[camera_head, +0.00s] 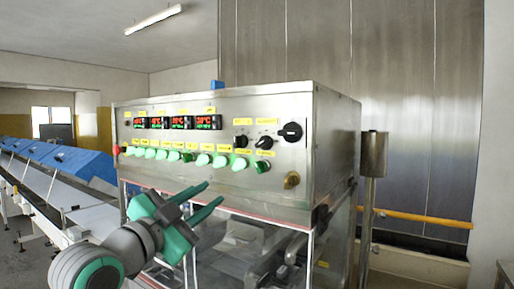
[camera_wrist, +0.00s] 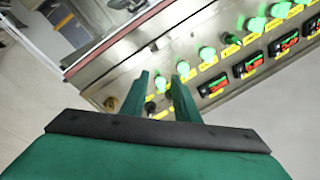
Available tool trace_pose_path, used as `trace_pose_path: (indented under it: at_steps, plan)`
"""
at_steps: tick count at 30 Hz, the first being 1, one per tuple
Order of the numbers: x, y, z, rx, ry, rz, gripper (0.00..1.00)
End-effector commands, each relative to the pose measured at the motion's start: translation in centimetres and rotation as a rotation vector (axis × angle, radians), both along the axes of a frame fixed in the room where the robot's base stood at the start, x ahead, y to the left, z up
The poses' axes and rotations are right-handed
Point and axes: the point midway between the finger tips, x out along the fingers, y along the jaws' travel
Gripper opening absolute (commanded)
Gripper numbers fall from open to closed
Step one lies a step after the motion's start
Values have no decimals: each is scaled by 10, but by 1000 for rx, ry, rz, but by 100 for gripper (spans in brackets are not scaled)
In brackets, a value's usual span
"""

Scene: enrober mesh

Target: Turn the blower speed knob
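The steel control panel (camera_head: 219,113) carries three black knobs on its right side: a large one (camera_head: 291,132) at upper right and two smaller ones (camera_head: 264,142) (camera_head: 241,141) to its left. A brass-coloured knob (camera_head: 291,180) sits low at the right. The yellow labels are too small to read, so I cannot tell which knob sets the blower speed. My gripper (camera_head: 214,192) is open and empty, in front of the panel's lower edge, below the green buttons. In the wrist view its green fingers (camera_wrist: 163,78) are apart with the panel beyond; they partly hide its controls.
A row of lit green buttons (camera_head: 204,160) and several red-green displays (camera_head: 178,122) fill the panel. A conveyor with blue covers (camera_head: 77,160) runs at the left. A steel post (camera_head: 373,155) and yellow rail (camera_head: 425,217) stand at the right.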

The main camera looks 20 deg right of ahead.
Motion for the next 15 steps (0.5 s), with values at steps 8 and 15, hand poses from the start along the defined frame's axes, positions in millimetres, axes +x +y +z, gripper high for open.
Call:
trace_pose_path:
  at_steps: [8, 15]
  plan:
    - [-52, -20, 87, 238, -125, -55, 28]
    - [-76, -29, 113, 340, -169, -74, 28]
